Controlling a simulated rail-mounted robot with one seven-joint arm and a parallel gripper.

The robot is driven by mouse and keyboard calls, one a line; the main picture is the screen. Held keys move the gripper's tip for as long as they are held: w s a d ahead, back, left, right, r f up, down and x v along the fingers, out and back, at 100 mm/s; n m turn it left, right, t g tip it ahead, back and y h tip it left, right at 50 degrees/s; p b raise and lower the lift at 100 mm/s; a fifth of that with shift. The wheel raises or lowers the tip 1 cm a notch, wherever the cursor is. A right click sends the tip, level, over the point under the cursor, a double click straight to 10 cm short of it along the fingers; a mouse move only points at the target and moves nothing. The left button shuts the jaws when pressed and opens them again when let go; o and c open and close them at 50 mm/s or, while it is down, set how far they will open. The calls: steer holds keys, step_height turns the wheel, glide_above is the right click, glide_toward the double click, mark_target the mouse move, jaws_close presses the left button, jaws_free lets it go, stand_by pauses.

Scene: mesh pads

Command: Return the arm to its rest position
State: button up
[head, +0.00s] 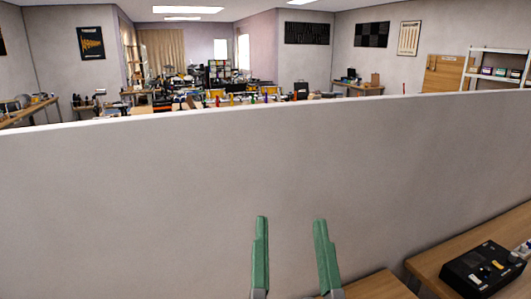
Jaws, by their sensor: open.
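My gripper (292,256) shows at the bottom middle of the head view as two green fingers pointing up. The fingers stand apart with nothing between them, so it is open and empty. Behind the fingers is the plain grey face of a low partition wall (150,200). Most of my arm is out of view below the frame. No mesh pads can be made out.
A wooden table (440,260) at the lower right bears a black box with buttons (483,268). Another wooden surface (378,287) shows at the bottom edge, right of the fingers. Beyond the partition is a room with cluttered benches and a white shelf (497,70).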

steer(key=s+a+r+n+t+y, duration=0.1)
steer(key=s+a+r+n+t, duration=0.1)
steer(key=s+a+r, duration=0.35)
step_height(320, 180, up, 27)
steer(key=d+p, duration=0.1)
steer(key=p, duration=2.6)
steer(key=shift+w+f, duration=0.15)
